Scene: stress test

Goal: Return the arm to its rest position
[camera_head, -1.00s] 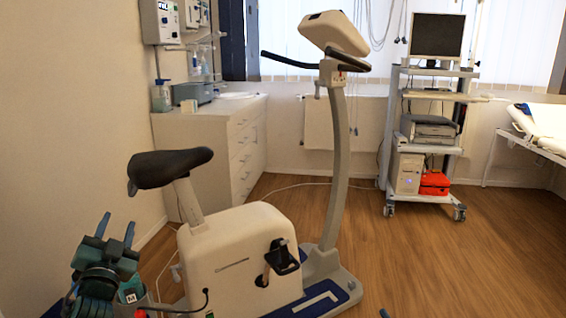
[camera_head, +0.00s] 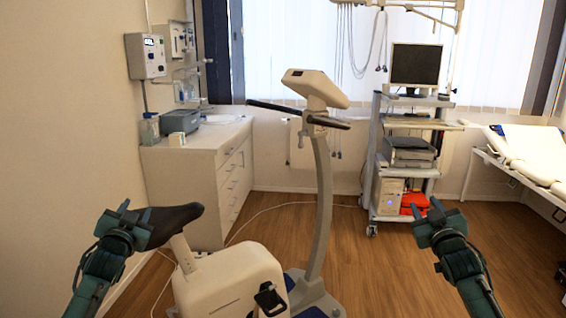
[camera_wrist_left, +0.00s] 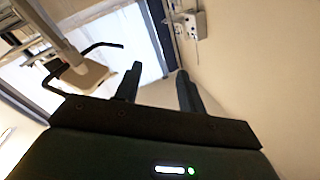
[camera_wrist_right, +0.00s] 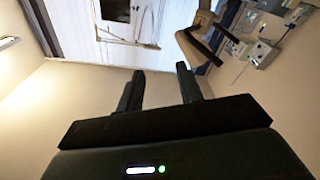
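My left gripper (camera_head: 134,216) is raised at the lower left in the head view, in front of the bike's black saddle in the picture. Its two fingers stand apart with nothing between them, as the left wrist view (camera_wrist_left: 157,88) also shows. My right gripper (camera_head: 428,217) is raised at the lower right, over the wooden floor in the picture. Its fingers are also apart and empty in the right wrist view (camera_wrist_right: 160,90). Both forearms point up and forward.
An exercise bike (camera_head: 232,280) stands close in front, its saddle (camera_head: 168,226) near my left gripper in the picture. A white cabinet (camera_head: 190,175) is at the left wall. A wheeled equipment cart (camera_head: 376,150) and a bed (camera_head: 530,155) stand behind. Wooden floor (camera_head: 375,270) is clear at right.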

